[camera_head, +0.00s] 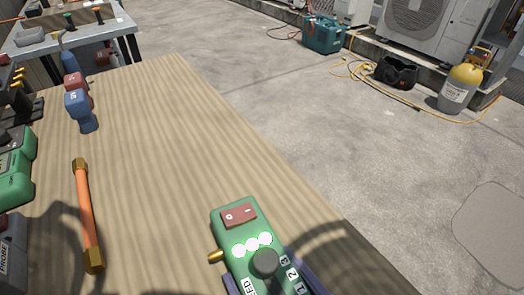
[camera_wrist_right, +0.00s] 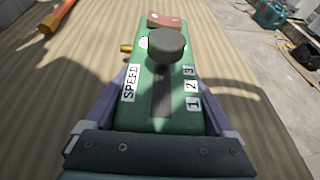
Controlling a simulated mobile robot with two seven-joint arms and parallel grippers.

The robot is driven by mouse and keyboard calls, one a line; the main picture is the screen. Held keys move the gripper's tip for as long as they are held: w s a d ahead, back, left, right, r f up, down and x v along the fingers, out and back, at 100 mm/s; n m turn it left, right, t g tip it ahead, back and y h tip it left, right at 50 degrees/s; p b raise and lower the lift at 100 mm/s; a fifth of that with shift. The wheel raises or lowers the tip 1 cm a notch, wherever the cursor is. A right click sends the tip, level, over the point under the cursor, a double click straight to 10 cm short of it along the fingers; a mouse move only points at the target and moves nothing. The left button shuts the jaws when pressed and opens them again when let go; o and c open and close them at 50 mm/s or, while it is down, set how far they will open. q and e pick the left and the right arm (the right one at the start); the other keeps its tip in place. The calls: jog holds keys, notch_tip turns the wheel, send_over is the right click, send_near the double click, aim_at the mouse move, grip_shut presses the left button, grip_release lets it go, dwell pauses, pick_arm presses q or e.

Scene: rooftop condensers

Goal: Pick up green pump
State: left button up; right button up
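The green pump (camera_head: 232,224) is at the bottom middle of the head view, over the wooden table. It has a red rocker switch, white round marks, a dark knob, a brass fitting on its left side and labels "SPEED" and 1, 2, 3. It also fills the middle of the right wrist view (camera_wrist_right: 160,112). My right gripper (camera_head: 268,281) has its purple fingers along both sides of the pump's near end, close against it, and looks shut on it. I cannot tell whether the pump's underside touches the table. My left gripper is not in view.
An orange tube with brass ends (camera_head: 87,215) lies left of the pump. Green and grey devices line the left edge. The table's middle is clear. A yellow-topped cylinder (camera_head: 459,90) stands on the concrete floor.

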grip_shut()
jog(key=shift+w+r, duration=0.1)
dwell(0.4)
jog(key=shift+r, duration=0.1)
notch_tip(320, 180, up, 23)
jog(key=p, duration=1.7)
